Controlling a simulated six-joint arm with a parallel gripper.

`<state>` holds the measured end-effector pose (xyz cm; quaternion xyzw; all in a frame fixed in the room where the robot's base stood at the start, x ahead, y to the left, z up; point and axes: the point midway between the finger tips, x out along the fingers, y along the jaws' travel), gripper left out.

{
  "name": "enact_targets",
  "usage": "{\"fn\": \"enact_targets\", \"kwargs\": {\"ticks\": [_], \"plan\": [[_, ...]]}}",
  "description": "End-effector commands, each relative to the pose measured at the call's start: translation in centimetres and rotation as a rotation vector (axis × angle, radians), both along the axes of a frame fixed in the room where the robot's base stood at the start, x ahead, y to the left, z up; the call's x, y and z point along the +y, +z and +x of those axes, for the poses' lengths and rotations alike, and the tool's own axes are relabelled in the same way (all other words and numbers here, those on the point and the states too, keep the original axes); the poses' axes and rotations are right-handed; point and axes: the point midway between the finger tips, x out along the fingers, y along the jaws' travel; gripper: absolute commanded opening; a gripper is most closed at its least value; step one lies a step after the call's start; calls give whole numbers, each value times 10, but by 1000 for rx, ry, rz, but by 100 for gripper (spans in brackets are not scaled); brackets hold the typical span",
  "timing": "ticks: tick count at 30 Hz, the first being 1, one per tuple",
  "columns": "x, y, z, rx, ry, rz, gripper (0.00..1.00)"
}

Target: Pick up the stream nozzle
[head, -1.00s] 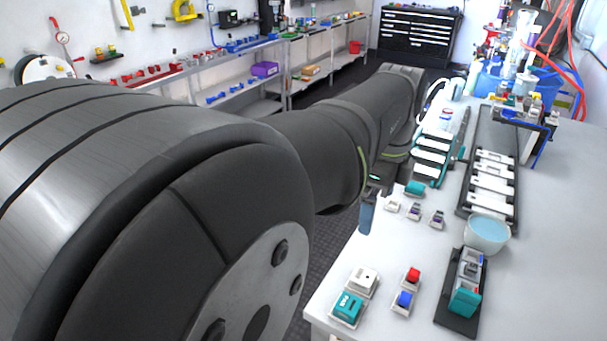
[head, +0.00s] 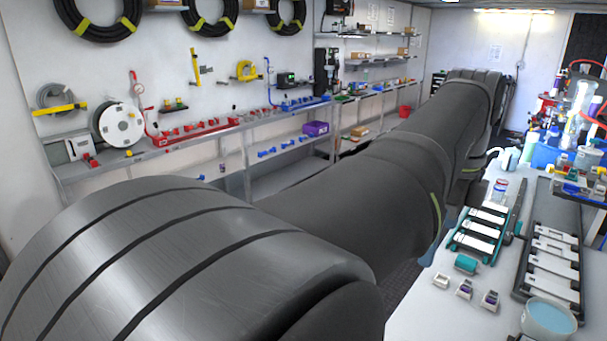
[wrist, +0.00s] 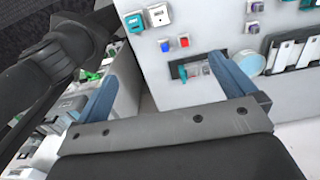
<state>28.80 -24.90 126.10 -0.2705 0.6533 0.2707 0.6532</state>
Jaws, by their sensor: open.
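My gripper (wrist: 161,70) shows in the wrist view as two blue fingers spread wide apart, with nothing between them. It hangs above the edge of the white bench and points down at it. I cannot make out which thing is the stream nozzle. Small red and blue fittings stand along the red wall rail (head: 196,134) in the head view, too small to tell apart. A yellow fitting (head: 246,70) hangs on the wall above them. My dark arm crosses the middle of the head view and hides part of the room.
The white bench (head: 432,315) at right holds a teal rack (head: 483,228), a grey tray (head: 553,255), a bowl of blue liquid (head: 549,318) and several small modules. Glassware and red tubes crowd its far end. A hose reel (head: 118,124) is on the left wall. A purple bin (head: 316,128) sits on the shelving.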

Motion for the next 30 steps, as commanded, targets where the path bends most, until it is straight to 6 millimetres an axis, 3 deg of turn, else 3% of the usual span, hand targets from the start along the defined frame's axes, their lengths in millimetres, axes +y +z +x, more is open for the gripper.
{"fn": "enact_targets", "kwargs": {"ticks": [2,6,17,23,30], "plan": [[0,0,0,0,0,0,96],[0,0,0,0,0,0,69],[-1,-5,1,1,43,1,69],[-3,-35,3,2,343,4,69],[-5,-82,3,1,850,4,69]]}}
